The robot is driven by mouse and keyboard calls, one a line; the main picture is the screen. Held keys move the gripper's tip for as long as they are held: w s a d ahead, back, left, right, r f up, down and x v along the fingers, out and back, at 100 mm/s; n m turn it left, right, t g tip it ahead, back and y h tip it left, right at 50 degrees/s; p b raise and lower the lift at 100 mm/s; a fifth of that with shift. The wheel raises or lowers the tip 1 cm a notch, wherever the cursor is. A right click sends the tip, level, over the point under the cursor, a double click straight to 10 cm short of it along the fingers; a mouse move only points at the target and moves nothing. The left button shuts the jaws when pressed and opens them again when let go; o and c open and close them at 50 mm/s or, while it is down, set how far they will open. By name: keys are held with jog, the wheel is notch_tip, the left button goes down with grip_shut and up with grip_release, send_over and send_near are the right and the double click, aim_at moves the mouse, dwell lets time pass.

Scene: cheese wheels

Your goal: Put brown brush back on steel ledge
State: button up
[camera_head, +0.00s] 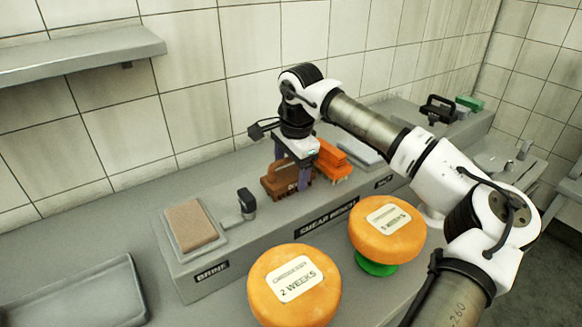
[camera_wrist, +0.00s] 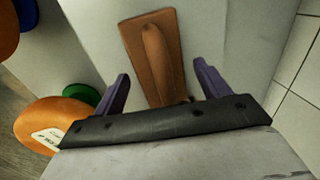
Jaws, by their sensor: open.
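The brown brush (camera_head: 276,184) sits on the raised grey ledge (camera_head: 262,232), behind the label that begins "SMEAR". My gripper (camera_head: 293,178) is open right over the brush, its purple fingers low around it. In the wrist view the brush (camera_wrist: 142,50) shows its flat brown block and raised handle from above. The open fingers of my gripper (camera_wrist: 163,82) stand one on either side of the handle, with gaps. I cannot tell whether either finger touches the brush. The near end of the brush is hidden by the gripper body.
An orange brush (camera_head: 334,162) stands close right of the brown one. A tan block on a tray (camera_head: 190,226) and a small dark-topped item (camera_head: 246,202) are left. Two orange cheese wheels (camera_head: 294,298) (camera_head: 372,242) stand in front. A grey wall shelf (camera_head: 80,54) is upper left.

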aim_at(296, 179)
notch_tip(296, 179, up, 12)
jog(key=s+d+b, duration=0.1)
jog(key=shift+s+b, duration=0.25)
jog(key=shift+b, duration=0.15)
